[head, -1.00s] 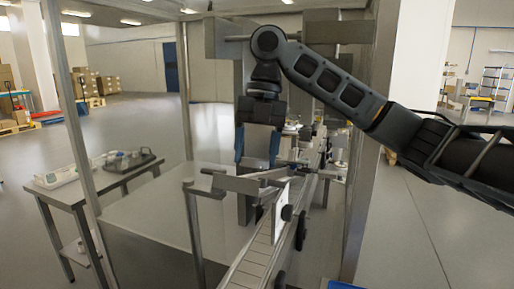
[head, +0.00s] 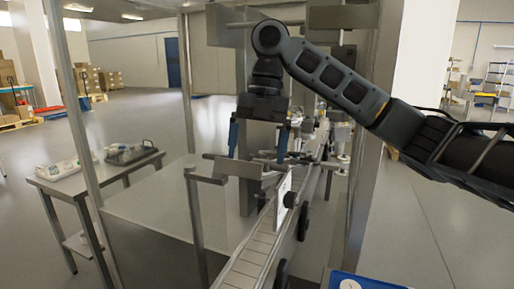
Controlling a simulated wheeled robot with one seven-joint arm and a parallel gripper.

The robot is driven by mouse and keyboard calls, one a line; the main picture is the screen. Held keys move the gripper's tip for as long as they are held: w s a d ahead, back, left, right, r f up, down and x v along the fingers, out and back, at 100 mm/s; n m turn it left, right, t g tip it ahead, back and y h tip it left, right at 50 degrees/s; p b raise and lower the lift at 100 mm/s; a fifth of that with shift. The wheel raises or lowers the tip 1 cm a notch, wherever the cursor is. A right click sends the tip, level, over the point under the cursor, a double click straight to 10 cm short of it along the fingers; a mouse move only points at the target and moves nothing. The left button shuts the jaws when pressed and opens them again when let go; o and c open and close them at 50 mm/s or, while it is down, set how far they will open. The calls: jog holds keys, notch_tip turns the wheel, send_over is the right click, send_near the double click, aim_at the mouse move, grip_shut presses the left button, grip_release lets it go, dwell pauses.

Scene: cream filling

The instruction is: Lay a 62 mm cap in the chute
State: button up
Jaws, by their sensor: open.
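My gripper (head: 256,160) hangs pointing down in the middle of the head view, with its two blue fingers spread wide and no cap seen between them. It is over metal rails and plates (head: 238,166) beside the conveyor; I cannot tell which of these parts is the chute. A white round piece (head: 350,285), perhaps a cap, lies in a blue tray (head: 385,285) at the bottom edge, partly cut off. It is well to the lower right of the gripper. Its size cannot be read.
A conveyor (head: 248,262) runs from the bottom toward the machine, with a white upright plate (head: 283,203) beside it. Metal posts (head: 195,225) frame the station. A side table (head: 75,190) with trays stands at the left. Open floor lies at the right.

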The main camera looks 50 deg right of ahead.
jog(key=shift+r, duration=0.1)
jog(key=v, duration=0.7)
jog(key=shift+r, duration=0.35)
jog(key=shift+d, duration=0.1)
dwell(0.8)
